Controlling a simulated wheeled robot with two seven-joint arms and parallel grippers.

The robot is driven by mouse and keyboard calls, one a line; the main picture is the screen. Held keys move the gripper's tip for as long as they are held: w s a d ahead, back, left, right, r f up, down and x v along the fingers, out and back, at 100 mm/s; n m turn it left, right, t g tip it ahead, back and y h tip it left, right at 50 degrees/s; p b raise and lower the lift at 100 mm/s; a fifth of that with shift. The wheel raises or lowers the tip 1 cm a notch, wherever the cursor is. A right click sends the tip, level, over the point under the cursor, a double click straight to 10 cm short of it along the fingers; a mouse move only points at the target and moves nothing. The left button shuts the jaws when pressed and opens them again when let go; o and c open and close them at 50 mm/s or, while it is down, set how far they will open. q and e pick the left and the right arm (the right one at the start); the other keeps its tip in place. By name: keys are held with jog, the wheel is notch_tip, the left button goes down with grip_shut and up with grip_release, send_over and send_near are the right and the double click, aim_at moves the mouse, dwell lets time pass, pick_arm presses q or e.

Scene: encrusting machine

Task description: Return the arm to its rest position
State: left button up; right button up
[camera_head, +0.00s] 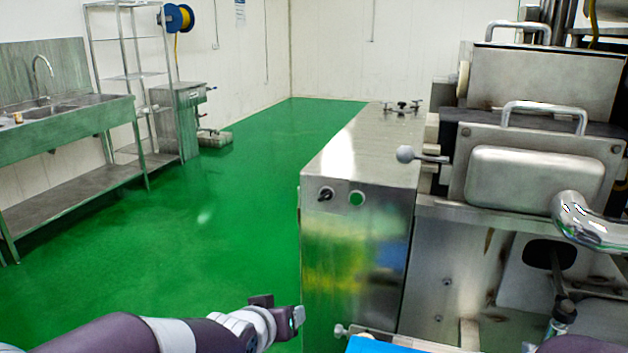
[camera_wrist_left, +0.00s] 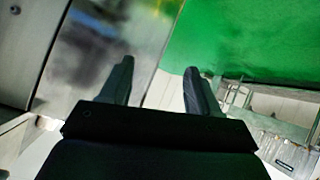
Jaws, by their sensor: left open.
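My left arm comes in from the lower left in the head view, in dark purple and white. Its gripper (camera_head: 282,312) is beside the left front edge of the steel machine cabinet (camera_head: 358,262), low down. I cannot tell from the head view whether it touches the cabinet. In the left wrist view my left gripper (camera_wrist_left: 160,82) has its two dark fingers spread apart with nothing between them. Behind the fingers are the steel panel and the green floor. My right gripper is in neither view.
The encrusting machine (camera_head: 535,175) stands at the right, with handles, a ball-ended lever (camera_head: 406,154) and a bent pipe (camera_head: 590,222) sticking out. A blue surface (camera_head: 380,345) lies at the bottom edge. The green floor (camera_head: 220,220) is open at the left, before a sink bench (camera_head: 75,118).

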pick_arm(q)
jog(key=s+a+f+g+y, duration=0.1)
jog(key=s+a+f+g, duration=0.45)
jog(key=s, duration=0.45)
jog(key=s+a+f+g+y, duration=0.2)
jog(key=s+a+f+g, duration=0.2)
jog(key=s+a+f, duration=0.45)
notch_tip(320, 180, up, 21)
jog(key=d+p, duration=0.2)
jog(key=p, duration=1.7)
jog(key=shift+s+d+r+m, duration=0.15)
jog(key=shift+s+d+m, duration=0.15)
jog(key=shift+s+d, duration=0.1)
